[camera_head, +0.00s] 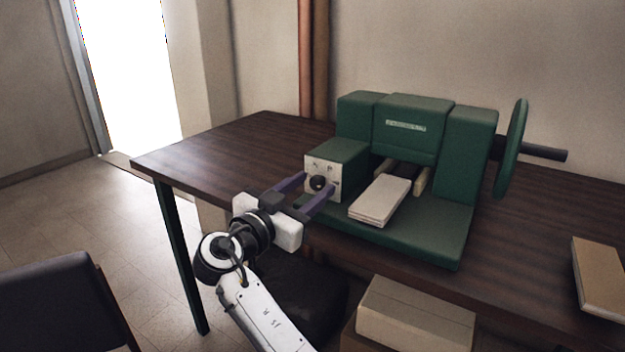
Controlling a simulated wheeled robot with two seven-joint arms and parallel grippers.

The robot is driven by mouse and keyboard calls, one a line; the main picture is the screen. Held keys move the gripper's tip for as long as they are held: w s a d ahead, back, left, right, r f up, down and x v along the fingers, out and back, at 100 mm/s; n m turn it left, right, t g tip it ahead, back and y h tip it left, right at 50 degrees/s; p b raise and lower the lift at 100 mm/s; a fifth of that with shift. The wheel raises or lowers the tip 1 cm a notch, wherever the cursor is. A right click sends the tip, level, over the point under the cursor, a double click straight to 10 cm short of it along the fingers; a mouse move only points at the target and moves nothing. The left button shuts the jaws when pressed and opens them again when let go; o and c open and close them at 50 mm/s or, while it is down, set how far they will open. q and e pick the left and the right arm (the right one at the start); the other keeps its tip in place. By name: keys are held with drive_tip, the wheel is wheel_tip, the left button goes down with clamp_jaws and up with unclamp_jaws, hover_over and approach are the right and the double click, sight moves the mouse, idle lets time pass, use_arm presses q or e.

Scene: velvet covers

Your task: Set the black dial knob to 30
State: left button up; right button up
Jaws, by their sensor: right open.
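The black dial knob (318,183) sits on the pale front panel (335,190) of a small green box, part of a green machine (405,128) on the dark wooden table. The markings around the knob are too small to read. My right gripper (317,190) is open, its two purple fingers pointing at the panel, with the tips close to the knob on either side of it in the picture. I cannot tell whether the fingers touch the knob. My left gripper is not in view.
A stack of pale sheets (381,200) lies on the machine's green base, right of the knob. A handwheel (511,148) stands at the machine's right. A tan block (600,275) lies on the table (225,150) at right. Boxes (415,318) stand below the front edge.

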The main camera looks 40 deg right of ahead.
drive_tip(key=shift+w+d, duration=0.1)
drive_tip(key=shift+d, duration=0.05)
drive_tip(key=c, duration=1)
drive_tip(key=shift+c, duration=0.2)
